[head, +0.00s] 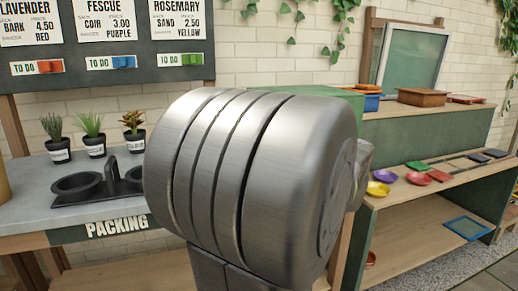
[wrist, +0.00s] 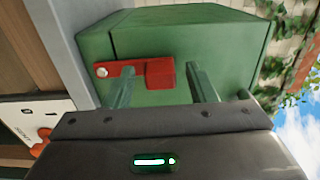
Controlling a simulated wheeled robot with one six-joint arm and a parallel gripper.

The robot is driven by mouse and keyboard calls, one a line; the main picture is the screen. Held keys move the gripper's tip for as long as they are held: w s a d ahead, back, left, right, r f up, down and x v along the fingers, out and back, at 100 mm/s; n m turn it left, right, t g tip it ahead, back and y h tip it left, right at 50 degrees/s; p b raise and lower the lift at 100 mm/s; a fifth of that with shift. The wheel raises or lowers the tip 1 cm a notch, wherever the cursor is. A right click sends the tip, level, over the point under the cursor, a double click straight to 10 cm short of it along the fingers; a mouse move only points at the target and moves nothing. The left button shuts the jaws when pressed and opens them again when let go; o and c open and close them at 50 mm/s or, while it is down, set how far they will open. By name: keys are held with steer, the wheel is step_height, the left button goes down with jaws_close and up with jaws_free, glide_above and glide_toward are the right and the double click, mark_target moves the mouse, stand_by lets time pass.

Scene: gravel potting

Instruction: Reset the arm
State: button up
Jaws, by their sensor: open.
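My gripper (wrist: 158,78) shows in the wrist view with its two greenish fingers apart and nothing held between them. It faces a green box (wrist: 215,45) with a red latch-like bar and block (wrist: 160,74) on its front. The red block appears between the fingertips; I cannot tell whether either finger touches it. In the head view a large grey metal link of my own arm fills the middle and hides what is behind it. The gripper does not show there.
In the head view, a packing counter (head: 108,212) with potted plants (head: 93,145) and a black two-cup holder (head: 80,186) stands left. Right is a green-sided shelf (head: 430,141) with coloured saucers (head: 418,178) and a brown tray (head: 422,97). An order board (head: 130,30) hangs behind.

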steer(key=p+v, duration=0.2)
steer(key=v, duration=1.2)
steer(key=b+x, duration=0.2)
steer(key=x, duration=1.2)
steer(key=shift+w+a+f, duration=0.1)
steer(key=shift+w+a, duration=0.1)
steer(key=shift+w, duration=0.05)
steer(key=w+d+f+m+p, duration=0.2)
steer(key=d+f+m+p, duration=0.3)
steer(key=m+p, duration=1.1)
steer(key=shift+d+f+m+p, duration=0.35)
steer(key=shift+d+p, duration=0.8)
steer(key=shift+p, duration=3.7)
steer(key=shift+w, duration=0.1)
steer(key=shift+a, duration=0.1)
